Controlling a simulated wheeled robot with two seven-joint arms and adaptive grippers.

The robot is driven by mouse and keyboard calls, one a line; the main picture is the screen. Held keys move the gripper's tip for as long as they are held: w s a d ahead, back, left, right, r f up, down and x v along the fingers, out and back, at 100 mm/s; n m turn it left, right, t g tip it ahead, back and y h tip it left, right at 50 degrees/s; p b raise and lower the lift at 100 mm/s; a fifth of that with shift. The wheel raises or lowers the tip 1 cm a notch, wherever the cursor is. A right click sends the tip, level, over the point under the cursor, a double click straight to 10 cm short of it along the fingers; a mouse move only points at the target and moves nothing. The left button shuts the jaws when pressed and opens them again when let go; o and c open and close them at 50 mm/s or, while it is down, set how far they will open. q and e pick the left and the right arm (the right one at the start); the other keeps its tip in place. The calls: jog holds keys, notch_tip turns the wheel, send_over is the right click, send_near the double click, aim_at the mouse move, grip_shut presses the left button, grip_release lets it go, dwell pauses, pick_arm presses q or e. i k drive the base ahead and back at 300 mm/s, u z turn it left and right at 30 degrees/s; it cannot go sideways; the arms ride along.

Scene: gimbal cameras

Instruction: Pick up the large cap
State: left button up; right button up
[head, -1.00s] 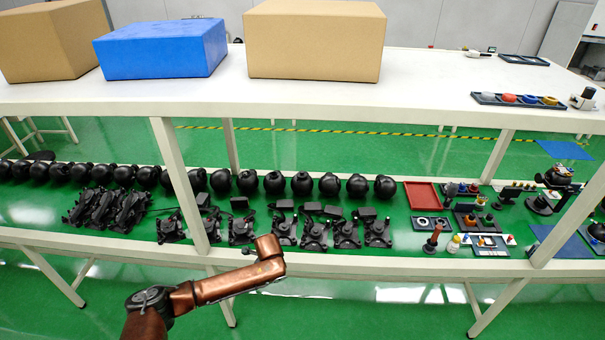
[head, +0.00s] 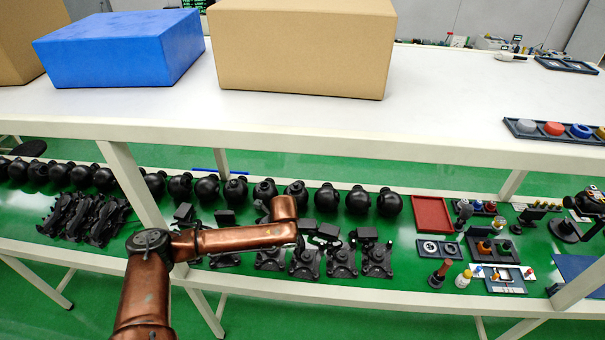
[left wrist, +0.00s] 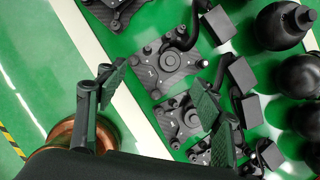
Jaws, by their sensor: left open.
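I cannot tell for sure which piece is the large cap. Round black housings (head: 357,200) stand in a row along the back of the lower green shelf, and small grey, red and blue round pieces (head: 554,128) sit in a dark tray on the upper shelf. My left gripper (left wrist: 160,97) is open and empty in the left wrist view. It is above black gimbal base plates (left wrist: 168,62), with housings (left wrist: 284,25) at the right. In the head view my copper left arm reaches over the lower shelf's front edge, and its fingers cannot be made out. My right gripper is not in view.
A blue box (head: 122,50) and a cardboard box (head: 300,50) stand on the white upper shelf (head: 420,105), above the lower one. A red tray (head: 433,217) and small part trays lie right on the lower shelf.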

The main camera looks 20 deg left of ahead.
aim_at(295, 187)
jog(key=i, duration=1.1)
